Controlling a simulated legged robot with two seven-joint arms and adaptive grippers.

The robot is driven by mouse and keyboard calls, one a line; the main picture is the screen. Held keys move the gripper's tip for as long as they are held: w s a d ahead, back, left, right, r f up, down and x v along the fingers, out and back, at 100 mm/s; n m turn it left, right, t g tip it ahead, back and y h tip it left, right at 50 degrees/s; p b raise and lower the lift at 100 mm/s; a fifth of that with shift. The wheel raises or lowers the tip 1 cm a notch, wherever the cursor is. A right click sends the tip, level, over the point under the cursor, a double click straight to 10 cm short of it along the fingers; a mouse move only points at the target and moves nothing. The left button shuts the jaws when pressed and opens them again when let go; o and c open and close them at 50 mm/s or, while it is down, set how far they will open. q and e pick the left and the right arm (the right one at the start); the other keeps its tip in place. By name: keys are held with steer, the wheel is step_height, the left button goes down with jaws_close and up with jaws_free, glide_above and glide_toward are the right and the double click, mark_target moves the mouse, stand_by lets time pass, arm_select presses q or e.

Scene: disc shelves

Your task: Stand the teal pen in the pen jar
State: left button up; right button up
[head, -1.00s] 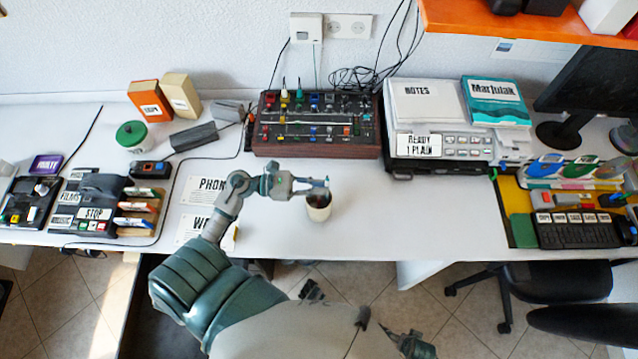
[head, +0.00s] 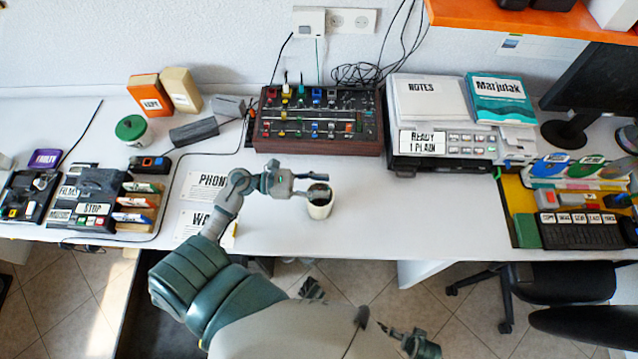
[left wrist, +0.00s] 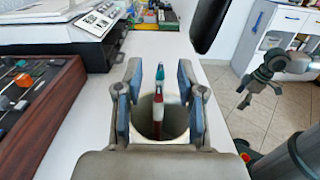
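The pale pen jar (head: 320,210) stands upright on the white desk in the head view, its mouth dark. My left gripper (head: 312,185) is at the jar's mouth with its two fingers apart. In the left wrist view the jar (left wrist: 141,122) lies between and beyond the open fingers. A slim upright shape with a teal top (left wrist: 160,73), pale middle and red lower part shows at the jar's mouth, touching neither finger. I cannot tell whether it is one pen or two. My right gripper (left wrist: 243,97) hangs beyond the desk edge, too small to read.
A dark mixer panel (head: 318,125) stands behind the jar. A printer (head: 440,150) is at the back right. Printed cards (head: 205,228) lie left of the jar. The desk right of the jar is clear up to the yellow mat (head: 508,205).

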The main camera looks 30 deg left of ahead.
arm_select(q)
steer(key=shift+a, duration=0.1)
steer(key=v, duration=1.2)
steer(key=shift+f, duration=0.2)
steer(key=shift+w+r, duration=0.1)
steer(key=shift+r, duration=0.05)
stand_by(0.4)
